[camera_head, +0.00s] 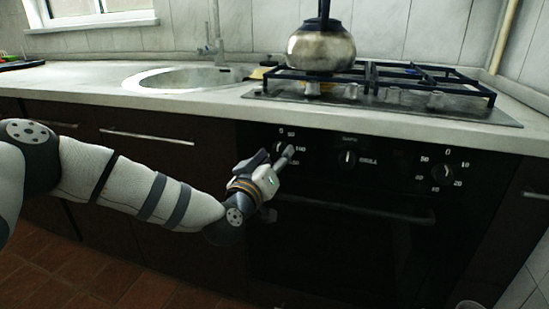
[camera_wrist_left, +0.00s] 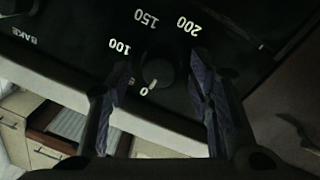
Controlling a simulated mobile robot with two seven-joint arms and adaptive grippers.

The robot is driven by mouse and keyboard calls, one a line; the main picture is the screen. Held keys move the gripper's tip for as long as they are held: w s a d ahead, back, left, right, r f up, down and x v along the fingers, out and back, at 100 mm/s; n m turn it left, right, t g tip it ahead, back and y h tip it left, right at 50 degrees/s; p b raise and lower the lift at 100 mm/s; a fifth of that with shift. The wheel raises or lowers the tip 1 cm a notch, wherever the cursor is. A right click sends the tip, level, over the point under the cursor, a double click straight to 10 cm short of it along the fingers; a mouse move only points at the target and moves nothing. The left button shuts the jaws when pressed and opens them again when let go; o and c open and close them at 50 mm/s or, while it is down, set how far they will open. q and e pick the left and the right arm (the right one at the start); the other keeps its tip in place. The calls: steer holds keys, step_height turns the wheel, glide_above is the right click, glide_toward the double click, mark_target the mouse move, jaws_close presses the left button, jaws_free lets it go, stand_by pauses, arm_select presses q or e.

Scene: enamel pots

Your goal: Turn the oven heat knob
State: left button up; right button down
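The oven heat knob (camera_wrist_left: 159,71) is a dark round knob on the black oven panel. In the left wrist view it sits between the two fingers of my left gripper (camera_wrist_left: 160,67), with space seen on both sides. Its light mark points toward the 0. The numbers 0, 100, 150 and 200 show around it. In the head view my left gripper (camera_head: 277,156) is at the left dial of the oven front and mostly hides the knob there. The gripper is open. I cannot tell how deep the fingers reach around the knob. My right gripper is not in view.
A middle knob (camera_head: 347,158) and a right knob (camera_head: 441,172) are on the same panel. The oven handle (camera_head: 350,209) runs below. A metal kettle (camera_head: 320,48) stands on the gas hob (camera_head: 400,100) above. A sink (camera_head: 190,79) is left of it.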

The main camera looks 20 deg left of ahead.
arm_select(q)
steer(key=s, duration=1.2)
steer(key=shift+a+f, duration=0.25)
steer(key=shift+a, duration=0.1)
